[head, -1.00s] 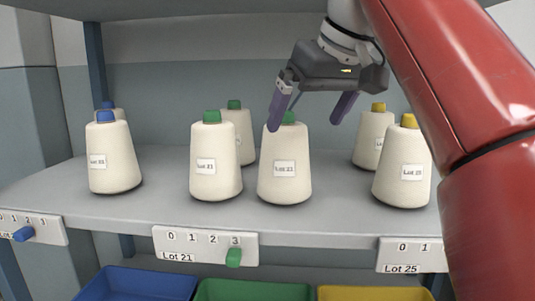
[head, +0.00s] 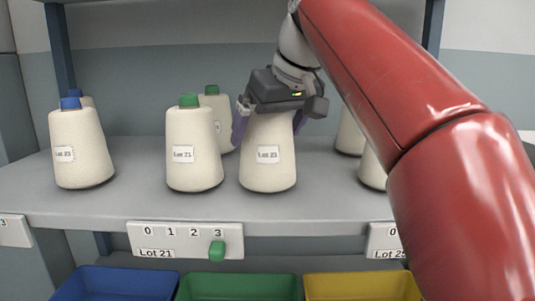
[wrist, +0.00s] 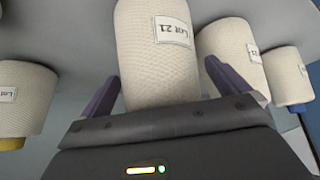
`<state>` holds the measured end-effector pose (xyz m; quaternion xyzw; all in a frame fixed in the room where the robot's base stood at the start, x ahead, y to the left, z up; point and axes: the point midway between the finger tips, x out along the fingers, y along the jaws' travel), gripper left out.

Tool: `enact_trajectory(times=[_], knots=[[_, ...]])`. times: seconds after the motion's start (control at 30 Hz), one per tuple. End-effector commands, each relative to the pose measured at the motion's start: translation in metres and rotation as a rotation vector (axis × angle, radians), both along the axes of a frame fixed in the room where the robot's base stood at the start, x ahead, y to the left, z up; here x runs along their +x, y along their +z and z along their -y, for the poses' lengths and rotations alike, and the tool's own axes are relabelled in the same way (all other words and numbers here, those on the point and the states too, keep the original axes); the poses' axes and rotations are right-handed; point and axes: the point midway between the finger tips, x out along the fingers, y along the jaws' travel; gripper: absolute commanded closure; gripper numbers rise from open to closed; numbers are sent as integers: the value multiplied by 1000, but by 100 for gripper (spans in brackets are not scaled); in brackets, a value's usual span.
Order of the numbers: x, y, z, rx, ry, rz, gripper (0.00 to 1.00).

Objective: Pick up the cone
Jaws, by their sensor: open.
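Several cream thread cones stand upright on a grey shelf (head: 115,205). The front right cone of the green-topped group, the Lot 21 cone (head: 267,170), is under my gripper (head: 268,128). The gripper's body hides its top. The purple fingers are open, one on each side of its upper part. In the wrist view this cone (wrist: 158,60) stands between the fingers (wrist: 180,88), with gaps on both sides. I cannot tell whether either finger touches it. Another green-topped cone (head: 194,155) stands just to its left, and one (head: 214,110) stands behind.
Blue-topped cones (head: 80,150) stand at the left. At the right, cones (head: 349,132) are partly hidden by my arm. A Lot 21 counter plate (head: 185,240) with a green slider at 3 is on the shelf's front edge. Blue (head: 115,283), green (head: 238,287) and yellow (head: 362,286) bins sit below.

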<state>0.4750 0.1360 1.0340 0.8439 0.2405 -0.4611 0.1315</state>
Motion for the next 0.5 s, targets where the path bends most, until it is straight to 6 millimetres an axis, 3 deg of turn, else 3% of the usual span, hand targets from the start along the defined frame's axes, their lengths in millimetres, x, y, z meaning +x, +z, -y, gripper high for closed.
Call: enact_trajectory(times=[0.13, 0.5], knots=[[0, 1, 0, 0, 0, 0, 0], [0, 1, 0, 0, 0, 0, 48]])
